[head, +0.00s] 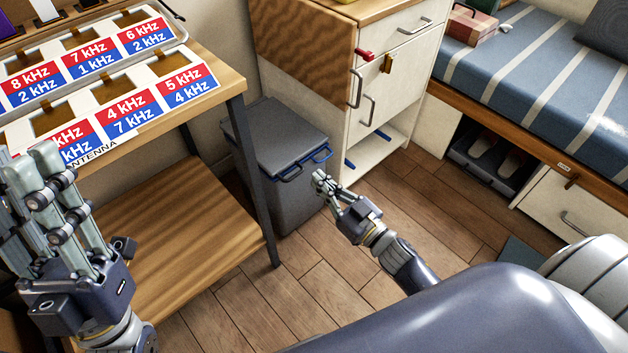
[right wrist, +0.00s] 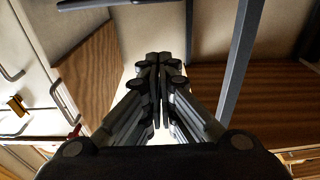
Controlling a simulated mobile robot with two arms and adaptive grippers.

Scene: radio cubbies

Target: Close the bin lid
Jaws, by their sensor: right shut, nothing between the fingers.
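The grey bin (head: 299,203) stands on the floor between the wooden table and the white cabinet. Its dark grey lid (head: 277,130) lies over the bin's top and looks down; I cannot tell whether it is fully seated. A dark handle (head: 292,173) and a blue bar show at the front edge. My right gripper (head: 318,179) is shut and empty, just in front of the bin's upper front right corner; contact cannot be told. Its shut fingers also show in the right wrist view (right wrist: 158,60). My left gripper (head: 36,158) is raised by the table; its finger gap is unclear.
The wooden table (head: 180,210) with a lower shelf stands left of the bin, its dark leg close by. The white cabinet (head: 400,85) is right of the bin. A striped bed (head: 540,75) is at the right. The wooden floor (head: 440,215) in front is clear.

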